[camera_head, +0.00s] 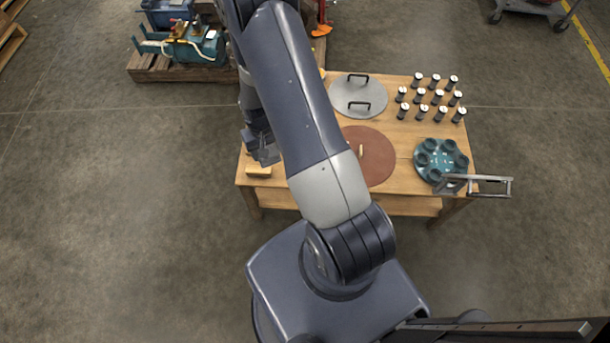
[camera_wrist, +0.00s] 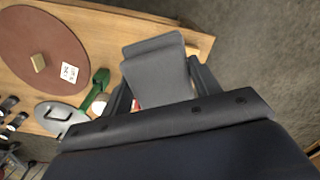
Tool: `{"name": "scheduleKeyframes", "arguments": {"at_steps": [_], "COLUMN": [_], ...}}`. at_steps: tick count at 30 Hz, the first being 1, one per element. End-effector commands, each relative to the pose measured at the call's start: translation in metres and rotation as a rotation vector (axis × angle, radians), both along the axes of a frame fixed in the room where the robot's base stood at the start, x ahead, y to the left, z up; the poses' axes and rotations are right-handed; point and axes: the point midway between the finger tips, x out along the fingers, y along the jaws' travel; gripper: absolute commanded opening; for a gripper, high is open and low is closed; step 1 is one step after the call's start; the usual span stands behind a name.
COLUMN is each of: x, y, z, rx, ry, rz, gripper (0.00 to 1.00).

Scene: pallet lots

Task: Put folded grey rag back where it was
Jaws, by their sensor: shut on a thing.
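My gripper (camera_head: 263,152) is over the left front part of the wooden table. In the wrist view my gripper (camera_wrist: 165,85) is shut on a flat grey slab-like thing, which I take as the folded grey rag (camera_wrist: 155,68). The rag sits between the two fingers and sticks out past them. In the head view I cannot make the rag out from the grey of the gripper. I cannot tell from these views whether it touches the table.
The wooden table (camera_head: 400,138) holds a brown disc (camera_head: 378,158), a grey lid with handles (camera_head: 358,97), several black cylinders (camera_head: 422,112) and a teal round holder (camera_head: 441,160). A tan block (camera_head: 258,171) is at the left front corner. A green tool (camera_wrist: 97,88) lies near the gripper.

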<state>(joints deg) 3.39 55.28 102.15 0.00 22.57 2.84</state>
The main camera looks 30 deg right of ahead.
Motion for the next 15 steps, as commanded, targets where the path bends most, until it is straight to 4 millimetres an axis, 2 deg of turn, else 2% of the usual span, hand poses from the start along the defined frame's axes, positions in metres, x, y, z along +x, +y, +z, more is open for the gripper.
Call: {"name": "scheduleKeyframes", "arguments": {"at_steps": [1,15], "x": [0.002,-0.004], "y": [-0.006,-0.050], "z": [-0.016,-0.049], "rx": [-0.001,-0.001], "ry": [-0.005,-0.005], "rz": [-0.024,-0.235], "gripper": [0.37,0.37]}}
